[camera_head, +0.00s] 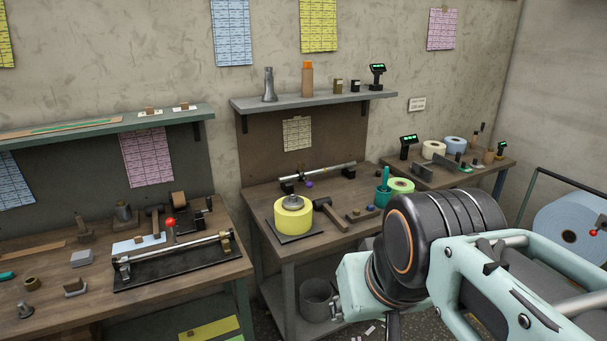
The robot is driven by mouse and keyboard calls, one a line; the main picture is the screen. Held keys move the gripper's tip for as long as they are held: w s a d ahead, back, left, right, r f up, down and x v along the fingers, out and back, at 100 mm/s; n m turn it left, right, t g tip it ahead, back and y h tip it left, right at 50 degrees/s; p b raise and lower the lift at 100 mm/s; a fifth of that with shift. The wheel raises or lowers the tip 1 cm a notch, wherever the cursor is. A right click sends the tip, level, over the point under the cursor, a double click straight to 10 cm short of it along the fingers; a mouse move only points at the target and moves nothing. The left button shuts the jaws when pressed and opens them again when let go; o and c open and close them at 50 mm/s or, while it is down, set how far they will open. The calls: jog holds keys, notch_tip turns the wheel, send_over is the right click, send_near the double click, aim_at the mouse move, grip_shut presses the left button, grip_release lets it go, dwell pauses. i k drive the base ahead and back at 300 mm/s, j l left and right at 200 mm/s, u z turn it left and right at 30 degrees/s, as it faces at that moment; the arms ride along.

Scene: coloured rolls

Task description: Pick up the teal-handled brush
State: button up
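A teal upright piece (384,187) stands at the right end of the middle workbench, beside a light green roll. Its thin upper part looks like a handle and its lower part is wider. It may be the teal-handled brush in a pot, but no bristles can be made out. Another small teal object (7,275) lies at the far left edge of the left bench, cut by the frame; I cannot tell what it is. My arm fills the lower right, in front of the middle bench's right side. My gripper's fingers are not visible.
The middle bench (262,196) holds a yellow roll (293,219), a hammer (329,213) and a light green roll (400,185). The left bench carries a long bar tool (175,258). A grey bin (316,299) stands below. A large blue roll (568,232) is at right.

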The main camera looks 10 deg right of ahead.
aim_at(386, 169)
jog(key=i+l+u, duration=0.15)
jog(key=l, duration=0.2)
jog(key=i+l+u, duration=0.1)
jog(key=l, duration=0.25)
jog(key=i+l+u, duration=0.15)
jog(key=i+l, duration=0.15)
jog(key=i+l+u, duration=0.15)
jog(key=l, duration=0.35)
jog(key=i+l, duration=0.1)
jog(key=l, duration=0.3)
jog(key=i+l, duration=0.15)
jog(key=l, duration=0.25)
jog(key=i+l+u, duration=0.1)
jog(key=l, duration=0.25)
jog(key=i+l, duration=0.1)
jog(key=l, duration=0.3)
jog(key=i+l, duration=0.15)
jog(key=l, duration=0.25)
jog(key=i+l, duration=0.1)
jog(key=l, duration=0.3)
jog(key=l+u, duration=0.35)
jog(key=k+l+u, duration=0.1)
jog(key=u, duration=0.25)
jog(key=i+z, duration=0.1)
jog(key=z, duration=0.25)
jog(key=i+z, duration=0.1)
jog(key=z, duration=0.25)
jog(key=i, duration=0.2)
